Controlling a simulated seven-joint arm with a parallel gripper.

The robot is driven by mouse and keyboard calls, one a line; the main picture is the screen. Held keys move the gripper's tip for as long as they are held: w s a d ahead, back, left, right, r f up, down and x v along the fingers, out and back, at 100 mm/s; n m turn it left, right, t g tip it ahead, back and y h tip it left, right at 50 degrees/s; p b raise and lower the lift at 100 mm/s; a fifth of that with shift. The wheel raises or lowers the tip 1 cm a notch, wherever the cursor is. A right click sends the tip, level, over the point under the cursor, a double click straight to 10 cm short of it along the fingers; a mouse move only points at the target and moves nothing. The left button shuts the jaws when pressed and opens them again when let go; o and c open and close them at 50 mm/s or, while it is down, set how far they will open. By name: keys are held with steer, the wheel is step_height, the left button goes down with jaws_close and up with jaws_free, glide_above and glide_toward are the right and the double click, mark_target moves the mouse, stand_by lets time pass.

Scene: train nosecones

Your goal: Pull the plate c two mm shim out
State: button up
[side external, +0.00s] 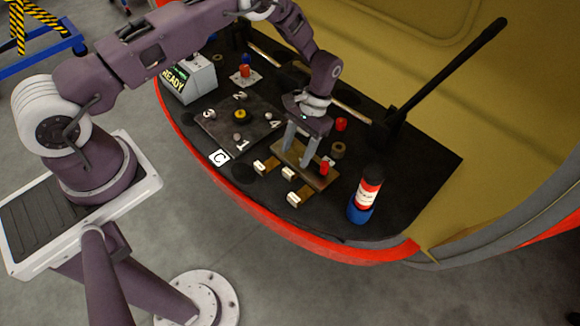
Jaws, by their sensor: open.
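A dark square plate (222,131) with a yellow centre knob and numbers 1 to 4 lies on the black work surface, with a white card marked C (219,157) at its near edge. To its right is a flat brown block (318,181). Tabs with white ends stick out around its near side: one at the left (259,167), one in the middle (288,173) and one at the front (293,198). Their markings are too small to read, so I cannot tell which is the two mm shim. My gripper (296,156) is open, pointing down over the brown block; contact is unclear.
A red, white and blue bottle (366,196) stands right of the block. A red cap (341,124) and a tan ring (338,150) sit behind it. A READY box (187,80) stands at the back left. A long black lever (450,62) rises at the right.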

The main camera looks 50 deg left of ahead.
mark_target(289, 171)
steer(key=x, duration=0.6)
steer(key=shift+s, duration=0.15)
jaws_close()
stand_by(1.1)
